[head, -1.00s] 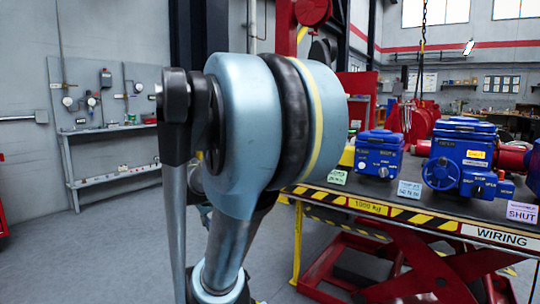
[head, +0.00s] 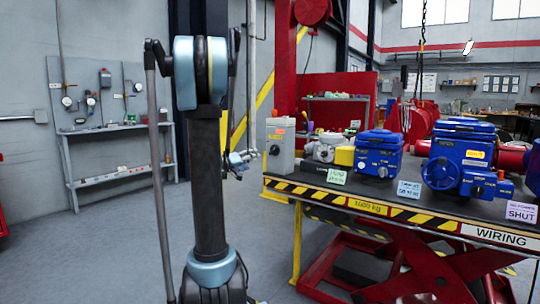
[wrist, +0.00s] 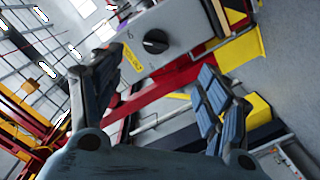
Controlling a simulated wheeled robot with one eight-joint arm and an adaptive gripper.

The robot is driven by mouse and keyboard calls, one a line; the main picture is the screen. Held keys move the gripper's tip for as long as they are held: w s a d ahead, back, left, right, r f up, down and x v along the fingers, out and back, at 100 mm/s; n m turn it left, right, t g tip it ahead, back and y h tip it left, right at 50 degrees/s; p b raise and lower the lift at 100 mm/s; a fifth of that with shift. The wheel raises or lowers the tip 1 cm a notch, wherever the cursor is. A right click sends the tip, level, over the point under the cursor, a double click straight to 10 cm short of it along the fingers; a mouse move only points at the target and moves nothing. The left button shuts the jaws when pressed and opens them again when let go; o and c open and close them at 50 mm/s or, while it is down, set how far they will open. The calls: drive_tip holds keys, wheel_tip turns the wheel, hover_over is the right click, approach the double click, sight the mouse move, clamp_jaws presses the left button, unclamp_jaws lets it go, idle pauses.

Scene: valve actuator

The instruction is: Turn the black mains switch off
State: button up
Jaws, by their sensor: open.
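The black mains switch is a round knob (head: 274,150) on the front of a grey box (head: 284,133) at the left end of the lift table. In the wrist view the black knob (wrist: 155,41) shows clearly on the grey face, beyond and between the fingers. A yellow label sits beside it. My gripper (wrist: 160,92) is open and empty, its two blue-padded fingers spread apart and not touching the knob. In the head view my gripper (head: 240,160) is small, left of the box and partly hidden by my arm.
The lift table (head: 430,222) with striped edge carries blue actuators (head: 378,153) and small label cards to the right of the box. A yellow block (head: 345,156) and grey valve parts lie between. The floor left of the table is clear; a wall panel with gauges stands behind.

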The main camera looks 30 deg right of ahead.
sight(272, 151)
drive_tip(key=shift+h, duration=0.3)
drive_tip(key=x, duration=1.2)
drive_tip(key=w+x, duration=0.1)
drive_tip(key=x, duration=0.6)
drive_tip(key=shift+w+a+r, duration=0.15)
drive_tip(key=shift+a+r, duration=0.05)
drive_tip(key=shift+r, duration=0.15)
drive_tip(key=shift+t, duration=0.3)
drive_tip(key=c, duration=1.1)
